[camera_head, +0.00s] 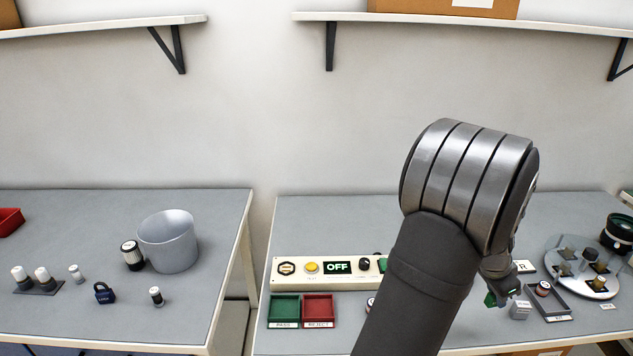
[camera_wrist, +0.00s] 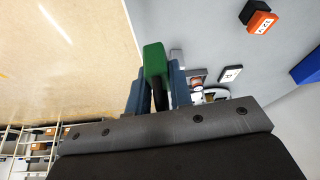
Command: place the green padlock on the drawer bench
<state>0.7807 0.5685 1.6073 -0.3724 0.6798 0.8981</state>
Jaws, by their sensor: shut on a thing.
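The green padlock (camera_wrist: 154,58) is between the two blue fingers of my gripper (camera_wrist: 157,82) in the wrist view, and the gripper is shut on it. In the head view a small green part of the padlock (camera_head: 490,299) shows below my gripper (camera_head: 496,284), near the front of the right bench (camera_head: 350,225). My arm hides part of that bench. The left bench (camera_head: 80,215) stands apart across a gap.
On the left bench are a grey bowl (camera_head: 168,243), a dark blue padlock (camera_head: 104,293) and several small cylinders. The right bench holds a control panel (camera_head: 300,270), a green tray (camera_head: 284,308), a red tray (camera_head: 318,308) and a round plate (camera_head: 582,280).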

